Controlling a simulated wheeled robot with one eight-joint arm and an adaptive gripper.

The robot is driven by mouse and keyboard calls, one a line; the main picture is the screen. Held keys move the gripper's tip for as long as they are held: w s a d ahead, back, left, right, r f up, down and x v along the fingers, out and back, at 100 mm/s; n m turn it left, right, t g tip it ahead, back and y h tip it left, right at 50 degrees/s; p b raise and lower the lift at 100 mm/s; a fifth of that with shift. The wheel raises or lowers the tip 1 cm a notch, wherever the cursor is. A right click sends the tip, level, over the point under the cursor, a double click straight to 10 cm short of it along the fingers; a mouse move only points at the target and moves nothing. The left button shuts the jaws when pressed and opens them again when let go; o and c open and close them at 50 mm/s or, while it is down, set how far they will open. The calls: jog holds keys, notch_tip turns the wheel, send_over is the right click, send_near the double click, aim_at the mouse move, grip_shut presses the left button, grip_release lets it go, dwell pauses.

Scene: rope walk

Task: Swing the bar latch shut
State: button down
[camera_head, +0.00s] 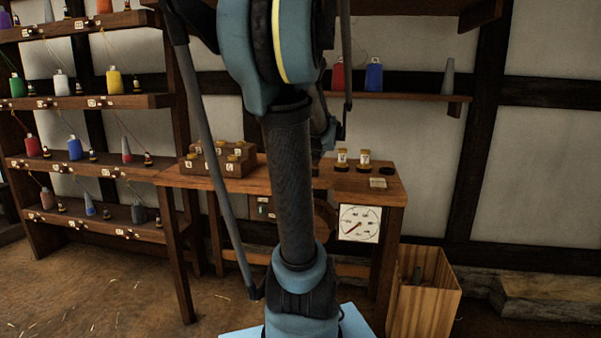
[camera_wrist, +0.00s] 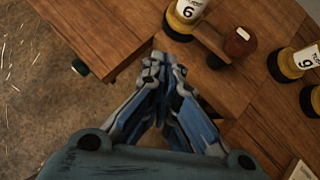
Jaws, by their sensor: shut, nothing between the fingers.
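My gripper (camera_wrist: 163,68) is shut and empty in the wrist view, over the edge of a wooden bench (camera_wrist: 105,32). Just beyond its fingertips, to the right, a short wooden bar (camera_wrist: 212,38) lies beside a dark red rounded knob (camera_wrist: 240,43). I cannot tell for certain whether this is the bar latch. The fingertips look apart from both. In the head view my arm covers the middle of the bench, and I cannot make out the latch there. A small fitting (camera_head: 262,208) shows under the bench top.
White numbered spools (camera_wrist: 188,12) on yellow and black bases stand close to the fingertips. More spools stand at the right. A dial (camera_head: 359,223) hangs on the bench front. A wooden bin (camera_head: 423,300) stands right of the bench, and loaded shelves (camera_head: 85,105) stand at the left.

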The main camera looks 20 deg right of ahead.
jog(key=shift+s+a+r, duration=0.3)
jog(key=shift+s+r, duration=0.35)
jog(key=shift+r, duration=0.05)
jog(key=shift+s+a+r, duration=0.25)
jog(key=shift+s+r, duration=0.4)
jog(key=shift+s+a+r, duration=0.3)
jog(key=shift+s+r, duration=0.35)
jog(key=shift+r, duration=0.05)
jog(key=s+a+f+n+g, duration=0.4)
jog(key=s+a+f+n, duration=0.7)
jog(key=n, duration=0.6)
jog(key=s+a+f+n+g, duration=0.1)
jog(key=s+f+n, duration=0.4)
jog(key=s+n, duration=0.2)
jog(key=s+a+f+n+g, duration=0.1)
jog(key=s+f+n, duration=0.3)
jog(key=s+n, duration=0.4)
jog(key=shift+a+f+n+g+h, duration=0.4)
jog(key=shift+a+n, duration=0.3)
jog(key=shift+n, duration=0.9)
